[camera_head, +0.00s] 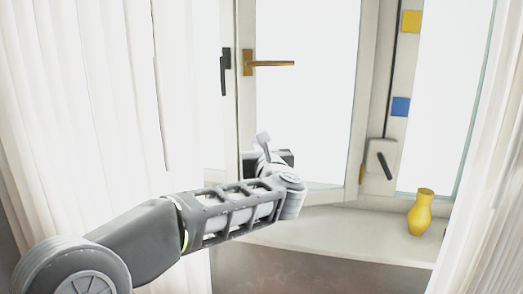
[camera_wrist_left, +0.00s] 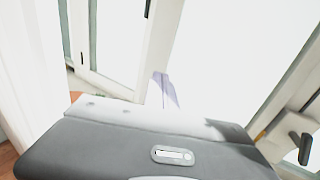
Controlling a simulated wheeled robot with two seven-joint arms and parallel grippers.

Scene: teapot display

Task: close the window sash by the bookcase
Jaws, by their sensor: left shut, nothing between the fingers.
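A white-framed window sash (camera_head: 246,110) with a brass handle (camera_head: 268,64) stands in the middle of the head view. It looks set at an angle to the neighbouring frame; how far it stands open I cannot tell. My left gripper (camera_head: 263,142) is in front of its lower part, below the brass handle, shut and empty. Whether it touches the sash I cannot tell. In the left wrist view the closed fingertips (camera_wrist_left: 163,88) point towards the bright glass, with white window frame (camera_wrist_left: 110,82) to their left. My arm hides part of the sash's bottom edge. No bookcase shows.
A yellow vase (camera_head: 420,213) stands on the pale sill (camera_head: 345,230) at the right. A dark handle (camera_head: 225,72) is left of the sash; another handle (camera_head: 382,160) is right. Yellow (camera_head: 411,21) and blue (camera_head: 400,107) squares mark the frame. White curtains (camera_head: 85,110) hang at both sides.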

